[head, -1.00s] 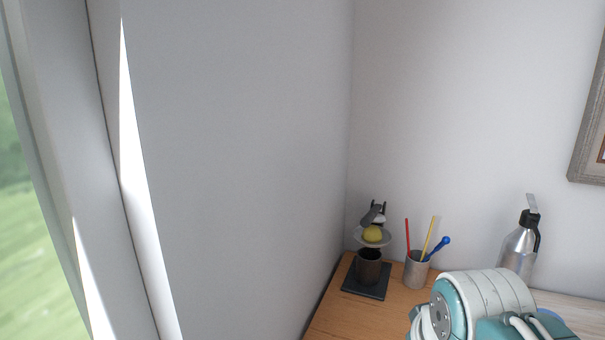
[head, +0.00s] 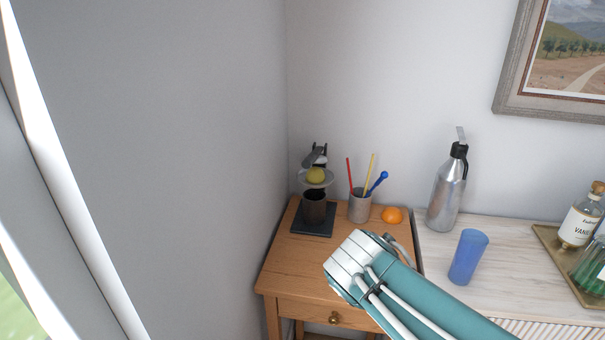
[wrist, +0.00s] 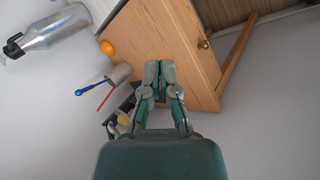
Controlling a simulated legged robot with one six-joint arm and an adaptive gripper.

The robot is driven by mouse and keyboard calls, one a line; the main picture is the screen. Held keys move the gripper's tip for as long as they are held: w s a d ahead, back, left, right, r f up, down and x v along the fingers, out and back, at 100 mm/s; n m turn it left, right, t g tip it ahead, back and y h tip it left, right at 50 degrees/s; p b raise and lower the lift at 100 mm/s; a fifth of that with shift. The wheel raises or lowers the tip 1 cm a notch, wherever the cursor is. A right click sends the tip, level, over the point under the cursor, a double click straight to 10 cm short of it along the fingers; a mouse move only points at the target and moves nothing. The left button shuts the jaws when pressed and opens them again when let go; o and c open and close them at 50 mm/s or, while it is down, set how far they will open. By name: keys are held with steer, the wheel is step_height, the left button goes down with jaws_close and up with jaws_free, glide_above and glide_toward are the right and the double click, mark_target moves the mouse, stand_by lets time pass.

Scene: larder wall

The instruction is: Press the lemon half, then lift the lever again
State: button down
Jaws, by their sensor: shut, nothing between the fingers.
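The lemon half (head: 315,175) sits yellow on the pale dish of the press at the back left of the wooden table. The lever (head: 314,157) is a dark arm raised at a tilt just above the lemon. A dark cup (head: 314,206) stands under the dish on the press's black base (head: 313,221). In the wrist view the lemon half (wrist: 124,119) shows left of my gripper (wrist: 160,66), partly hidden. My gripper is shut and empty, apart from the press. In the head view my arm hides the gripper.
A grey holder (head: 359,207) with coloured sticks stands right of the press, and an orange (head: 392,215) lies beyond it. A silver bottle (head: 446,195), a blue cup (head: 468,257) and a tray (head: 549,238) with bottles stand farther right. The wall is close on the left.

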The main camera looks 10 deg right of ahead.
mark_target(314, 158)
steer(key=w+a+r+n+t+h, duration=0.15)
steer(key=w+n+t+h, duration=0.35)
steer(key=w+n, duration=0.75)
steer(key=w+a+n+t+y, duration=0.3)
steer(key=w+a+n+t, duration=0.4)
steer(key=w+a+n, duration=0.4)
steer(key=w+d+r, duration=0.1)
steer(key=w+d, duration=0.1)
steer(key=w, duration=0.3)
steer(key=w+d+r+m, duration=0.1)
steer(key=w+d, duration=0.2)
steer(key=w, duration=0.2)
steer(key=shift+w+r, duration=0.25)
steer(key=shift+r, duration=0.05)
steer(key=shift+r, duration=0.1)
steer(key=shift+w+d+r+g, duration=0.1)
steer(key=shift+r+g, duration=0.3)
steer(key=shift+r, duration=0.05)
